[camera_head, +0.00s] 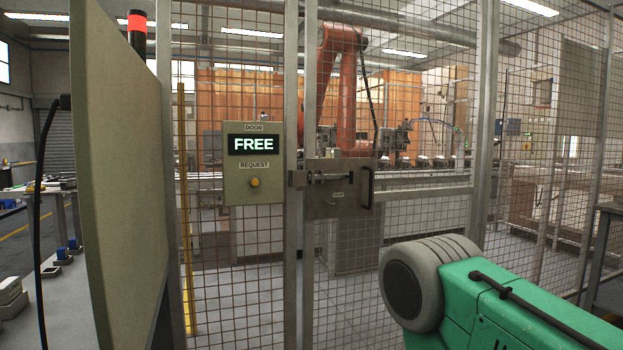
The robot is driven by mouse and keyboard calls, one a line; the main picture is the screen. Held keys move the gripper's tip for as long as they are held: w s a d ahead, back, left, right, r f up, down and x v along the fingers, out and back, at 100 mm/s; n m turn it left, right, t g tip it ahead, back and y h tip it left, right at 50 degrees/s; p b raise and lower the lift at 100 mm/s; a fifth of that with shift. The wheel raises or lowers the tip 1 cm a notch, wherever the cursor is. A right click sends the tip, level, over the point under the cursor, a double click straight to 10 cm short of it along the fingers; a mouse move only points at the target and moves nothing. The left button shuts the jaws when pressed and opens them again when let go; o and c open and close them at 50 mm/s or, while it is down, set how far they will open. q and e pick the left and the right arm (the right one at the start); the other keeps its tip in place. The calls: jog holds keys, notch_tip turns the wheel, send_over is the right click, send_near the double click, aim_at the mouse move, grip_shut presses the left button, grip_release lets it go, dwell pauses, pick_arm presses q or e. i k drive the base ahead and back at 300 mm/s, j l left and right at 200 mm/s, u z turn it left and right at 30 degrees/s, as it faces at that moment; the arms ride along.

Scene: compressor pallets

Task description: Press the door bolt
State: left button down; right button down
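The door bolt (329,177) is a metal bar on a grey lock plate (322,205) fixed to the mesh door. A dark door handle (368,187) stands at the plate's right side. My green right arm comes in from the lower right, with a grey rounded joint in front of the fence, apart from the bolt in the picture. Neither gripper shows.
A metal mesh fence (430,120) with upright posts spans the view. An orange robot arm (340,75) stands behind it. A large beige panel (120,180) stands close on the left. A table (45,189) with small items is farther left.

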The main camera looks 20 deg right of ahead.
aim_at(331, 177)
jog(key=l+u, duration=0.3)
jog(key=l, duration=0.35)
jog(key=l+u, duration=0.3)
jog(key=l, duration=0.35)
jog(key=l+u, duration=0.3)
jog(key=l, duration=0.3)
jog(key=k+l+u, duration=0.15)
jog(key=l+u, duration=0.15)
jog(key=l, duration=0.3)
jog(key=l+u, duration=0.4)
jog(key=i+l+u, duration=0.1)
jog(key=l+u, duration=0.75)
jog(key=k+l+u, duration=0.1)
jog(key=l+u, duration=0.15)
jog(key=u, duration=0.15)
jog(key=l+u, duration=0.3)
jog(key=l, duration=0.35)
jog(key=z, duration=0.45)
jog(key=i+l+z, duration=0.1)
jog(key=z, duration=0.8)
jog(key=i+z, duration=0.1)
jog(key=z, duration=0.75)
jog(key=i+z, duration=0.1)
jog(key=z, duration=0.35)
jog(key=j+z, duration=0.1)
jog(key=z, duration=0.35)
jog(key=i, duration=0.05)
